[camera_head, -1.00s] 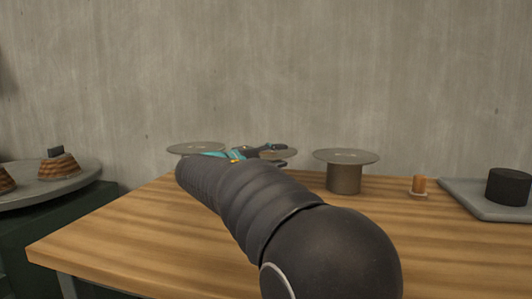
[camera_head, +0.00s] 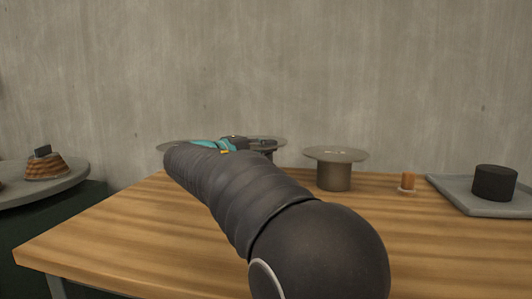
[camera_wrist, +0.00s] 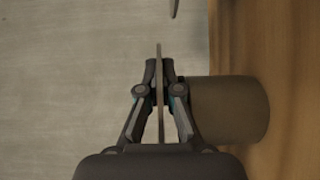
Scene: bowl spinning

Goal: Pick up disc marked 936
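Several thin grey discs sit on or over cylindrical stands on the wooden table. My gripper (camera_head: 238,143) is shut on the rim of the middle disc (camera_head: 274,143), which shows edge-on between the fingers in the wrist view (camera_wrist: 159,110). A gap separates this disc from the wide grey cylindrical stand (camera_wrist: 228,108) beside it in the wrist view, so it is held clear of it. My arm hides part of it in the head view. The left disc (camera_head: 172,147) is partly behind my arm. The right disc (camera_head: 336,153) rests on its stand. No number is readable.
A small orange cylinder (camera_head: 408,181) stands on the table (camera_head: 440,255), right of the right disc. A grey tray (camera_head: 455,192) holds a black cylinder (camera_head: 494,183). A round grey platform (camera_head: 60,190) with ribbed brown objects is at the left. A wall rises behind.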

